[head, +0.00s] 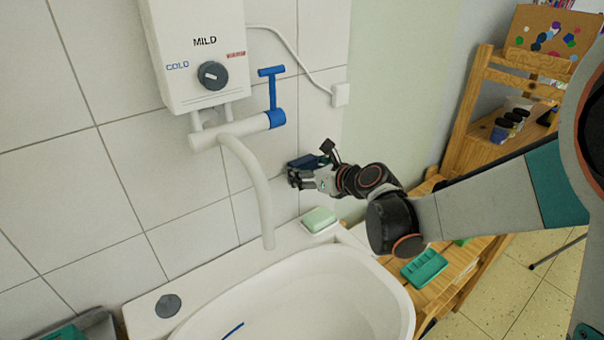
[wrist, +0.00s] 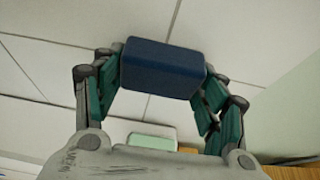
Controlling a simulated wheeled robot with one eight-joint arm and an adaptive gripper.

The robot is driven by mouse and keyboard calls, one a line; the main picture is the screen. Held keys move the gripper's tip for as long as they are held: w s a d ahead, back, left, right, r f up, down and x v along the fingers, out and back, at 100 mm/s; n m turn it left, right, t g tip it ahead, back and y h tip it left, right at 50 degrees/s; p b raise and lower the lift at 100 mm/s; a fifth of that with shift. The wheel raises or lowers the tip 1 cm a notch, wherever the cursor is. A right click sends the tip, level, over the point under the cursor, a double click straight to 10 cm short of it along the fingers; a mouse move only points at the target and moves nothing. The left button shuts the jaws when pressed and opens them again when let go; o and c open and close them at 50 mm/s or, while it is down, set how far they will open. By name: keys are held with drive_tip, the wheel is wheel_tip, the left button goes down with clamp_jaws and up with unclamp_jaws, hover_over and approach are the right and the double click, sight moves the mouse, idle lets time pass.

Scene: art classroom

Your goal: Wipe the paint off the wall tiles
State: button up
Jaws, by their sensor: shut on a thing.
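White wall tiles (head: 90,190) with grey joints cover the wall behind the sink, and they also fill the wrist view (wrist: 45,55). I see no clear paint mark on the visible tiles; the patch behind my gripper is hidden. My gripper (head: 301,174) is shut on a dark blue block (head: 303,161), which looks like a sponge. In the wrist view the block (wrist: 162,68) sits between the two fingers, long side across. The gripper is close to the wall, right of the faucet; I cannot tell whether the block touches the tiles.
A white sink (head: 300,290) lies below, with a blue stick (head: 233,330) in its basin. A faucet spout (head: 262,190) hangs from a water heater (head: 200,45), left of my gripper. Green soap (head: 319,219) sits on the rim; a wooden shelf (head: 465,260) with a green dish stands right.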

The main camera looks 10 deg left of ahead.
sight(282, 175)
drive_tip(key=w+d, duration=0.1)
drive_tip(key=w, duration=0.1)
drive_tip(key=w+d, duration=0.2)
drive_tip(key=shift+d, duration=0.1)
idle(0.5)
drive_tip(key=shift+s+a+b, duration=0.15)
drive_tip(key=shift+s+a, duration=1.6)
drive_tip(key=shift+s, duration=0.25)
drive_tip(key=shift+s+a+b, duration=0.15)
drive_tip(key=shift+s+a, duration=1.55)
drive_tip(key=shift+s, duration=0.3)
drive_tip(key=shift+s+d, duration=0.3)
drive_tip(key=shift+s, duration=0.05)
drive_tip(key=shift+s+d, duration=0.8)
drive_tip(key=shift+d, duration=0.2)
drive_tip(key=shift+s+d, duration=0.75)
drive_tip(key=shift+d, duration=0.2)
